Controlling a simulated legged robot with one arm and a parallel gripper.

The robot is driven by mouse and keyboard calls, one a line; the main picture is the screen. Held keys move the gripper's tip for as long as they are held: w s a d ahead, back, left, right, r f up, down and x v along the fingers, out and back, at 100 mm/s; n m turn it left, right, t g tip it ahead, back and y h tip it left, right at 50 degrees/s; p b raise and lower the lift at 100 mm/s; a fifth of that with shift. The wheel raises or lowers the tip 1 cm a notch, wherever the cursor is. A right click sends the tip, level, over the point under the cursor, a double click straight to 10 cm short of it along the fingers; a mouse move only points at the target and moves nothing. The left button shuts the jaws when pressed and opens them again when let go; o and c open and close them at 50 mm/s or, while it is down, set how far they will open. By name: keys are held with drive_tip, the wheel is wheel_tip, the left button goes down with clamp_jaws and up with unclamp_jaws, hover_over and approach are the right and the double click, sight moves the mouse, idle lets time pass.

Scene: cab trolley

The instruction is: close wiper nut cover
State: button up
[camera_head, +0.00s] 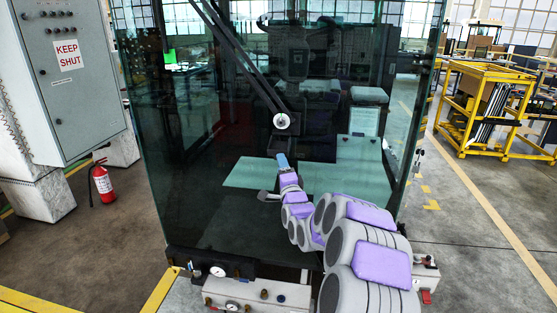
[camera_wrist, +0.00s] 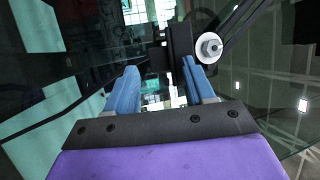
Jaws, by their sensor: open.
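The wiper nut (camera_head: 282,121) is a round, pale metal disc, uncovered at the lower end of the black wiper arm (camera_head: 246,72) on the cab's windscreen. It also shows in the wrist view (camera_wrist: 209,48). A black block beside the nut looks like the wiper nut cover (camera_wrist: 180,42), swung away from it; its hinge is not clear. My gripper (camera_head: 282,160) is just below the nut in the head view. In the wrist view its two blue fingers (camera_wrist: 159,68) are apart, with nothing held between them. The block lies beyond the right finger; contact cannot be told.
The dark glass cab (camera_head: 200,150) fills the middle, with gauges and fittings (camera_head: 260,291) along its lower front. A grey cabinet (camera_head: 68,75) and a red extinguisher (camera_head: 103,183) stand left. A yellow rack (camera_head: 490,105) stands right. Floor between the cab and rack is clear.

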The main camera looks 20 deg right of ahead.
sight(280, 151)
drive_tip(key=shift+b+x, duration=0.4)
drive_tip(key=shift+x, duration=2.15)
drive_tip(key=shift+c, duration=0.3)
clamp_jaws()
